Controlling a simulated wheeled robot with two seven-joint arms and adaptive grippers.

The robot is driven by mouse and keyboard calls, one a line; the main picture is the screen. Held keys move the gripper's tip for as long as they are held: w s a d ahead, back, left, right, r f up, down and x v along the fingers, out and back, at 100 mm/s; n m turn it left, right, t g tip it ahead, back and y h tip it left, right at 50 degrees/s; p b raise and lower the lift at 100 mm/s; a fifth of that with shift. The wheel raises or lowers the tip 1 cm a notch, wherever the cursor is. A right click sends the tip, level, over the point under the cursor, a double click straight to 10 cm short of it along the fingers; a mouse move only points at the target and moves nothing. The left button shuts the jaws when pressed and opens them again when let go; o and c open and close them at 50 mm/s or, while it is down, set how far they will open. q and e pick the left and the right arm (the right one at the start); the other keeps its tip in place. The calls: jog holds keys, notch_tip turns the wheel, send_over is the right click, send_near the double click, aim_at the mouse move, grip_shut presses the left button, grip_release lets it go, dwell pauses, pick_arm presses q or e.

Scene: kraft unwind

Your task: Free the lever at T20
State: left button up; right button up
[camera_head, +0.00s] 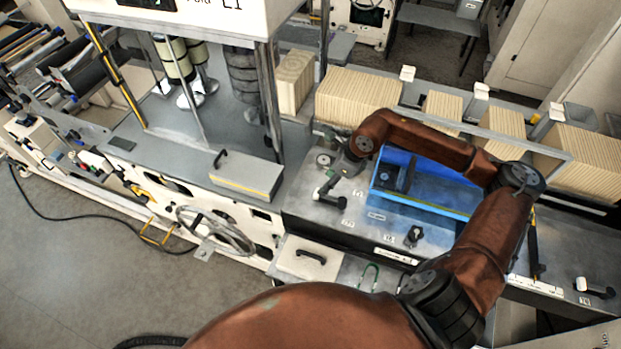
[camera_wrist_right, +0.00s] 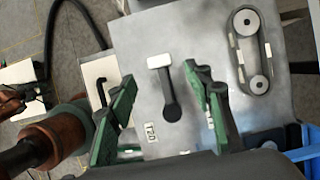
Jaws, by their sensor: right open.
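The lever at T20 has a white block handle (camera_wrist_right: 158,61) and a dark stem (camera_wrist_right: 172,108) on a grey metal top. A small label reading T20 (camera_wrist_right: 150,132) sits beside the stem's base. In the head view the lever (camera_head: 328,199) is small, near the left end of the grey top. My right gripper (camera_wrist_right: 162,85) is open, its green-padded fingers on either side of the lever with visible gaps. In the head view my right gripper (camera_head: 338,181) is just above the lever, partly hiding it.
A two-wheel belt unit (camera_wrist_right: 250,50) stands right of the lever. A blue tray (camera_head: 425,206) lies to the right under my right arm. A black knob (camera_head: 413,236) is near the front edge, and another white-ended lever (camera_head: 595,288) is far right. Wooden-looking stacks (camera_head: 358,95) line the back.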

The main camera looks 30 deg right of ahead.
jog(key=shift+w+a+f, duration=0.1)
jog(key=shift+w+f, duration=0.2)
jog(key=shift+w, duration=0.1)
jog(key=shift+a+f+p, duration=0.1)
jog(key=shift+f+p, duration=0.2)
jog(key=shift+f, duration=0.05)
jog(key=x, duration=0.2)
jog(key=p+x, duration=0.1)
jog(key=x, duration=0.1)
jog(key=shift+s+a+f, duration=0.15)
jog(key=shift+f, duration=0.2)
jog(key=shift+a+f+p, duration=0.1)
jog(key=shift+f+p, duration=0.25)
jog(key=shift+f, duration=0.25)
jog(key=shift+w, duration=0.25)
jog(key=shift+c, duration=1.2)
jog(key=shift+s, duration=0.1)
jog(key=c, duration=1)
pick_arm(q)
jog(key=shift+s+r, duration=0.75)
jog(key=shift+r, duration=0.35)
pick_arm(e)
grip_shut()
pick_arm(q)
jog(key=shift+w, duration=0.2)
